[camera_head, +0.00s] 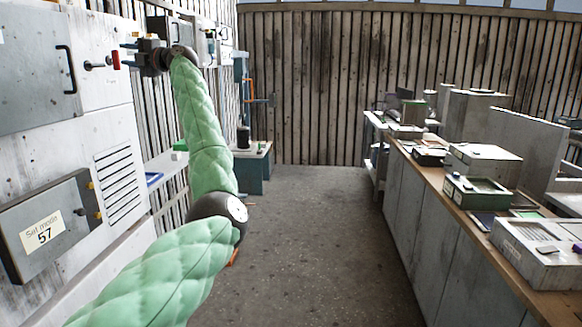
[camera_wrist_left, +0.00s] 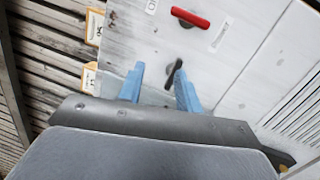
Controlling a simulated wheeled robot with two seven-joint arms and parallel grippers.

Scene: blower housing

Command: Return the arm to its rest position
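My left arm, in green quilted sleeves, reaches up and forward along the left side in the head view. Its gripper (camera_head: 129,54) is raised near the upper front of a white cabinet (camera_head: 118,125). In the left wrist view the two blue fingers (camera_wrist_left: 160,84) stand apart with a gap between them. A small black lever (camera_wrist_left: 174,73) on the white panel shows by the right fingertip; I cannot tell whether they touch. A red handle (camera_wrist_left: 190,18) lies beyond the fingers, and it also shows in the head view (camera_head: 116,61). My right gripper is in neither view.
A grey box with a "Set mode 57" label (camera_head: 43,234) juts from the cabinet at left, below a long black door handle (camera_head: 67,69). A workbench (camera_head: 455,188) with several boxes and devices runs along the right. The floor (camera_head: 310,240) between is clear.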

